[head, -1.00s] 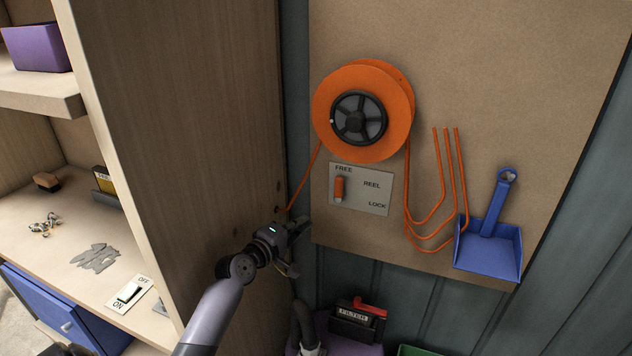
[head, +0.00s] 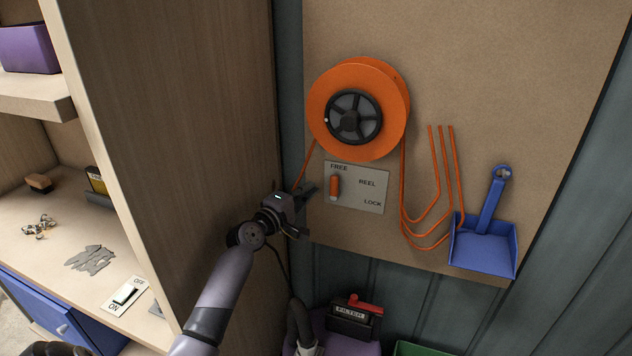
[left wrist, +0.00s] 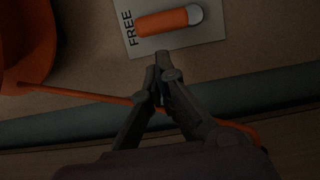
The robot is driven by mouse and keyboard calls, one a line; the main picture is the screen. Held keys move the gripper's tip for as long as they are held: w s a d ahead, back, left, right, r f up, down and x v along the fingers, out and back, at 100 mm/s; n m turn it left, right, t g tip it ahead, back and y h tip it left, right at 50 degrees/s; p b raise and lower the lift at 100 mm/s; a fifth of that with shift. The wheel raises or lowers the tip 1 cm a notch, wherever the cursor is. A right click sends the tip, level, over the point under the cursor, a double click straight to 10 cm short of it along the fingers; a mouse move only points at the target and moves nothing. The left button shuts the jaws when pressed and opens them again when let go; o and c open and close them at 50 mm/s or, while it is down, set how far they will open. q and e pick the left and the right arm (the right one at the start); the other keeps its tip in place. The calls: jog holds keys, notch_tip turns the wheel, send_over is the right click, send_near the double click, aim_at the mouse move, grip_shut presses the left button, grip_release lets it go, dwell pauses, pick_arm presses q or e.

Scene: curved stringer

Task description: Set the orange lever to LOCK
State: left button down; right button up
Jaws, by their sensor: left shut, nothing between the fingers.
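The orange lever (head: 335,188) is on a grey plate (head: 357,200) marked FREE, REEL and LOCK, fixed to the tan board. The lever is at the left end, just under the word FREE; LOCK is at the lower right. In the left wrist view the lever (left wrist: 168,22) lies just beyond the fingertips. My left gripper (head: 310,190) is to the left of the plate, its tips shut together and empty, apart from the lever. It also shows in the left wrist view (left wrist: 162,62).
An orange cord reel (head: 375,82) hangs above the plate; its cord (left wrist: 85,94) runs behind my left fingers. A blue dustpan (head: 484,245) hangs at right. The wooden cabinet side (head: 175,120) stands close to my left arm. A filter box (head: 352,318) sits below.

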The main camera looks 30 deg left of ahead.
aim_at(335, 187)
pick_arm(q)
jog(key=shift+w, duration=2.1)
jog(key=shift+r, duration=0.1)
jog(key=shift+d+r+m+p, duration=0.1)
jog(key=shift+d+m+p, duration=0.1)
jog(key=shift+m+p, duration=0.25)
